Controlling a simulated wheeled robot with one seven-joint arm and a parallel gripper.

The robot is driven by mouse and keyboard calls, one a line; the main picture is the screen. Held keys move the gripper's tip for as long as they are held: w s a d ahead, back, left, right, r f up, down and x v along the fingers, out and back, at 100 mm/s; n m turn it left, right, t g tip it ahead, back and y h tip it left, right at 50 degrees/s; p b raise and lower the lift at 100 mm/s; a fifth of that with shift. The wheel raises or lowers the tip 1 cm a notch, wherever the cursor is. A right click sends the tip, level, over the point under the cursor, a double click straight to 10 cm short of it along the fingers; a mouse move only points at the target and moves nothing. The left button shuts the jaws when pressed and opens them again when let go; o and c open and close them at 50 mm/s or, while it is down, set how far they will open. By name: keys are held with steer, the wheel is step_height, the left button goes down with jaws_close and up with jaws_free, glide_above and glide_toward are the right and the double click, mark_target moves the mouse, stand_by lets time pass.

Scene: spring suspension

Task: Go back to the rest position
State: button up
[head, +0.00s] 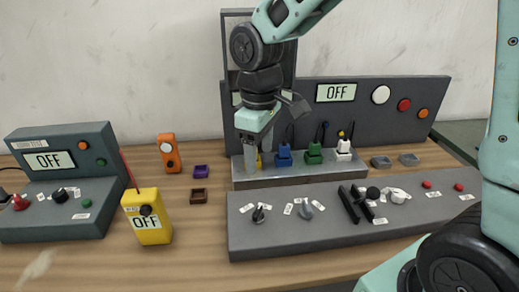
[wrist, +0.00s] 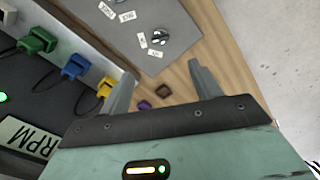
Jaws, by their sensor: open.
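My gripper (head: 258,150) points down over the left end of the metal plug shelf (head: 290,178) in the head view. In the wrist view my gripper (wrist: 160,70) has its two fingers spread, with nothing between them. The yellow plug (wrist: 104,87) is just left of the left finger in the wrist view; in the head view it is mostly hidden behind my gripper. A blue plug (head: 284,156), a green plug (head: 314,154) and a white plug (head: 343,151) stand in a row to the right.
A grey control panel (head: 300,232) with knobs lies in front of the shelf. A tall dark panel reading OFF (head: 336,92) stands behind. At left are a console (head: 58,215), a yellow meter (head: 148,220) and an orange device (head: 168,152). Small purple (head: 201,171) and brown (head: 199,196) blocks lie on the table.

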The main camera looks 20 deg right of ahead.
stand_by(0.5)
steer(key=s+a+f, duration=0.1)
steer(key=s+a, duration=0.2)
steer(key=s, duration=0.6)
steer(key=s+a+f, duration=0.1)
steer(key=s+a, duration=0.2)
steer(key=s, duration=0.7)
steer(key=shift+s+a+y, duration=0.25)
steer(key=shift+a+y, duration=0.05)
steer(key=shift+a, duration=0.1)
